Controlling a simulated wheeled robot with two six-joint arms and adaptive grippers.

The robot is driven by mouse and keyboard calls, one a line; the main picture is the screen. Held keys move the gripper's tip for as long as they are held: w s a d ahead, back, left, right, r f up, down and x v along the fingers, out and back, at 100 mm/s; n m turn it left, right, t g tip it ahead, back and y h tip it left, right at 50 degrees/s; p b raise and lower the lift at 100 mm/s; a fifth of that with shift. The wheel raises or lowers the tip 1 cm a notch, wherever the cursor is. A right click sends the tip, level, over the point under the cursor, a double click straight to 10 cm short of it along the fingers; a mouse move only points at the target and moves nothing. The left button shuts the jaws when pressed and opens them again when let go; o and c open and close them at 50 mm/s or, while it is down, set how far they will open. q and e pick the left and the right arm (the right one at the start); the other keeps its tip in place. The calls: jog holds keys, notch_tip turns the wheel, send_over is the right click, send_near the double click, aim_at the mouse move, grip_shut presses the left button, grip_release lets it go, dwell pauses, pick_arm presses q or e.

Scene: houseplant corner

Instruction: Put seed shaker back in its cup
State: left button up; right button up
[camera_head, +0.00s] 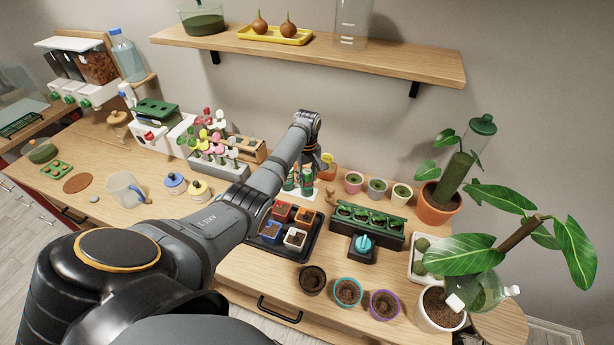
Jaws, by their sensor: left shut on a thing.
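My left arm reaches from the lower left across the table to the back. My left gripper (309,160) points down there, mostly hidden by its own wrist, and is shut on what seems to be the seed shaker. Small green containers (291,183) with reddish parts stand on a white base just below and beside the gripper. Another green one (306,186) is directly under the fingers. I cannot tell for sure which is the shaker. An orange cup (328,172) stands close to the right of the gripper, with a yellowish top above it. My right gripper is out of view.
A black tray of small coloured pots (268,254) lies in front. A green seedling tray (366,223) and three small pots (377,187) are to the right. A shelf (400,64) hangs above.

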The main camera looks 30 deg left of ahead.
pick_arm(q)
jog(key=o, duration=1.6)
jog(key=shift+r, duration=0.1)
notch_tip(320, 180, up, 7)
jog(key=p, duration=0.8)
